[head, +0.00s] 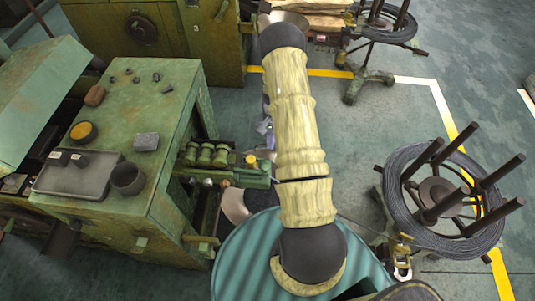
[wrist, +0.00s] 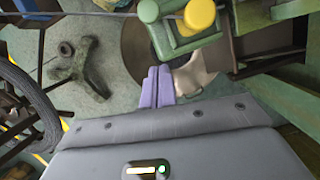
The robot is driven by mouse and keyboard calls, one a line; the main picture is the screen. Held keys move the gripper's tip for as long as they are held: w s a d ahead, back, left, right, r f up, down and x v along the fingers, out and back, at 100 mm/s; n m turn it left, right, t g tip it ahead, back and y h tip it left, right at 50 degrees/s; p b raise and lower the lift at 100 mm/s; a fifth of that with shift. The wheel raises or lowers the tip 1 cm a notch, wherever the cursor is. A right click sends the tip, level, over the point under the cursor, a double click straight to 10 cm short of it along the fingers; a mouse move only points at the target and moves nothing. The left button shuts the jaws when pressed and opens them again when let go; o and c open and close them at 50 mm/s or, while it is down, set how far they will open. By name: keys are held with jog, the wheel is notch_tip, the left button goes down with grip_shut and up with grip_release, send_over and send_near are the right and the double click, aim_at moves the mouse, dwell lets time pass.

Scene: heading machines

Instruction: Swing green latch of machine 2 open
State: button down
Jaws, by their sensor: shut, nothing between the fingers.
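The green machine (head: 165,100) stands left of my arm in the head view. A green latch part with a yellow knob (head: 250,160) sticks out from its side, beside my arm. In the wrist view the green part (wrist: 165,32) and the yellow knob (wrist: 200,15) are at the top, just beyond and right of my fingertips. My gripper (wrist: 158,72) has purple fingers, shut together and empty. They appear apart from the green part, though depth is hard to judge. In the head view only a bit of my gripper (head: 265,130) shows beside my arm.
A tray (head: 60,190), a dark cup (head: 128,178) and small parts lie on the machine top. A wire coil on a spiked stand (head: 395,205) is at right. Another stand (head: 365,80) is behind. Green floor between them is open.

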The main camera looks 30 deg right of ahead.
jog(key=x, duration=0.2)
jog(key=shift+s+a+f+p, duration=0.15)
jog(key=shift+f+p, duration=0.1)
jog(key=shift+p, duration=0.15)
jog(key=shift+s+a+p, duration=1.1)
jog(key=shift+s, duration=0.1)
jog(key=shift+s+a+f, duration=0.15)
jog(key=shift+f, duration=0.15)
